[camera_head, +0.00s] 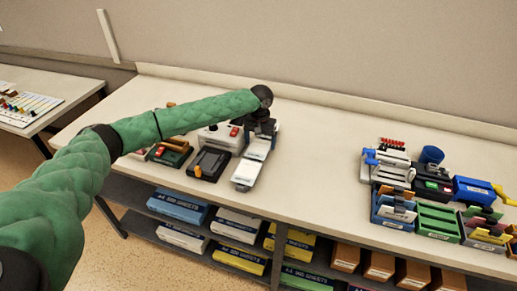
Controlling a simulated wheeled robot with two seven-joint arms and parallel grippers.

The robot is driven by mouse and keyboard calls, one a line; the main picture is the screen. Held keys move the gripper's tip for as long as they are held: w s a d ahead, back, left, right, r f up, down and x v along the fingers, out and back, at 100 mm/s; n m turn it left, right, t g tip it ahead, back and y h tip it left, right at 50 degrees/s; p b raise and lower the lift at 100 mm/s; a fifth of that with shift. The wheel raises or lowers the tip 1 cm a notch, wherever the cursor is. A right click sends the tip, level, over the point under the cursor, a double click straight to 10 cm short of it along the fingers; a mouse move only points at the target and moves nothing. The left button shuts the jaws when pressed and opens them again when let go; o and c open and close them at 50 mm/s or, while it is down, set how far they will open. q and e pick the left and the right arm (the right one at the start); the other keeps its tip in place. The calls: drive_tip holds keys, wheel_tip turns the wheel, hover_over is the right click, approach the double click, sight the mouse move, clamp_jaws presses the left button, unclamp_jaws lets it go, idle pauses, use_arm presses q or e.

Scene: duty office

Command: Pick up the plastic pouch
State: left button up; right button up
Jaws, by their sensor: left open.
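My left arm, in a green padded sleeve, reaches in from the left to the back middle of the long table. My left gripper (262,130), dark and open, points down over a white and grey device (249,168). Its fingertips are small and partly merge with the dark parts there, so contact cannot be told. I cannot pick out the plastic pouch for sure; it may be small or hidden by my arm or gripper. My right gripper is not in view.
Near the gripper are a black device (209,164) and a white box with red buttons (222,136). Office items crowd the table's right end, with a blue cup (431,155) among them. The table's middle (325,160) is clear. Paper packs and brown boxes fill shelves below.

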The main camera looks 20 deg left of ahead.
use_arm(q)
drive_tip(key=shift+c, duration=0.4)
drive_tip(key=c, duration=0.7)
drive_tip(key=shift+o, duration=0.2)
